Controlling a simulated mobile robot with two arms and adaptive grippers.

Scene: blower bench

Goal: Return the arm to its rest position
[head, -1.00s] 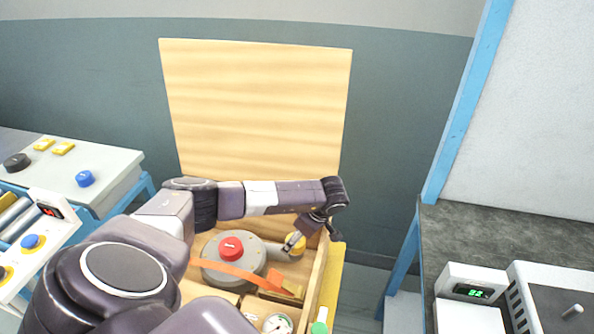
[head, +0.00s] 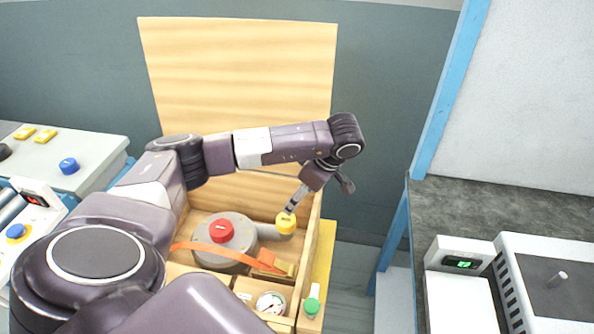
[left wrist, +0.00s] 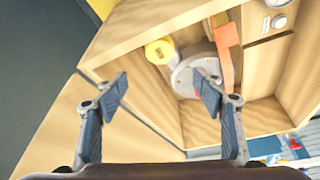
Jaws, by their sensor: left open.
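My left arm reaches in from the left in the head view, across the open wooden crate (head: 318,243). My left gripper (head: 289,211) points down, just above the yellow cap (head: 286,224) in the head view. In the left wrist view my left gripper (left wrist: 160,90) is open with nothing between its fingers. The yellow cap (left wrist: 160,52) lies beyond the fingertips there, apart from them. The grey blower (head: 222,242) with a red knob (head: 222,231) sits in the crate under an orange strap (head: 215,250). My right gripper is not in view.
The crate's raised wooden lid (head: 237,85) stands behind the arm. A pressure gauge (head: 270,303) and a green-capped bottle (head: 312,300) are at the crate's front. A dark bench (head: 490,215) with a digital display (head: 463,263) is on the right. A control panel (head: 80,150) is on the left.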

